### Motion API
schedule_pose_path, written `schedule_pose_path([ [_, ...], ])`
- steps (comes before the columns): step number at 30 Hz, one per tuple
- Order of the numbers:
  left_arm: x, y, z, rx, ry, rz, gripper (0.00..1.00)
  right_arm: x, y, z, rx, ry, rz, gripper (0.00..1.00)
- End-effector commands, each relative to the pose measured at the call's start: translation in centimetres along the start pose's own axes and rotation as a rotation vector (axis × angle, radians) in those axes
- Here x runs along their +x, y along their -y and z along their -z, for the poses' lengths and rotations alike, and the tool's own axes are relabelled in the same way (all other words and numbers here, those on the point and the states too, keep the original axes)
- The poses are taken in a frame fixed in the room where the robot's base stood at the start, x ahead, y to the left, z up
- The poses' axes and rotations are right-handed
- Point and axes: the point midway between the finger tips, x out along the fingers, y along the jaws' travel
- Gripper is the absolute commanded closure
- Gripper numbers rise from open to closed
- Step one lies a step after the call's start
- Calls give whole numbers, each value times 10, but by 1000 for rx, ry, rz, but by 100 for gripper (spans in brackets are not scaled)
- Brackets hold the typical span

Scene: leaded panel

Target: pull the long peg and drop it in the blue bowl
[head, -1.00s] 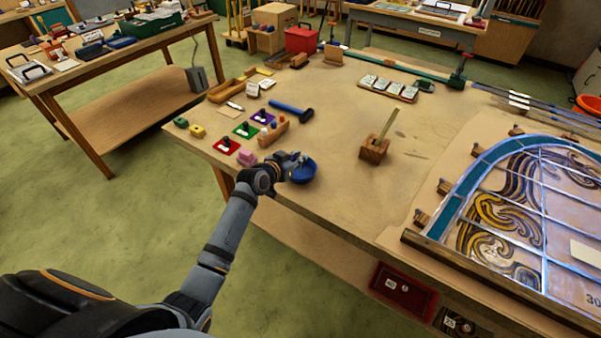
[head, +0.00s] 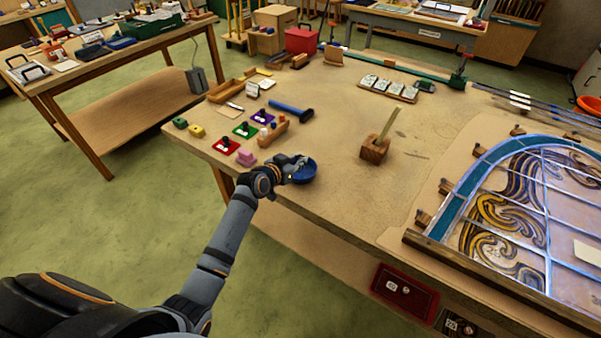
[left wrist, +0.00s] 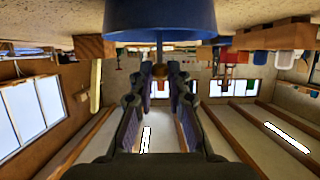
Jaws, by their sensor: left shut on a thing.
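The blue bowl (head: 308,174) stands near the table's front edge and fills the top middle of the left wrist view (left wrist: 160,18). My left gripper (head: 297,163) is at the bowl, partly covering it in the head view. In the left wrist view its fingers (left wrist: 160,78) are shut around a thin, small peg-like thing (left wrist: 159,52), its stem in line with the bowl; its exact length is unclear. My right gripper is not in view.
The leaded panel (head: 520,215) fills the right. The table between block and bowl is clear.

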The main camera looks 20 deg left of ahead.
Motion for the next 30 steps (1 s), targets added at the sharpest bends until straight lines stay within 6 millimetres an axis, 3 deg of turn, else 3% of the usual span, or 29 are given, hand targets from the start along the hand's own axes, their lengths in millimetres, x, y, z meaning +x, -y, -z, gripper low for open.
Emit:
schedule_pose_path([
  [14,2,0,-4,0,0,0,100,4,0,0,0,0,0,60],
  [15,2,0,-4,0,0,0,82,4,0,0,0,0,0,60],
  [20,2,0,-4,0,0,0,60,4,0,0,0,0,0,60],
  [30,-1,0,-4,0,1,0,58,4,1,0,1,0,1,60],
])
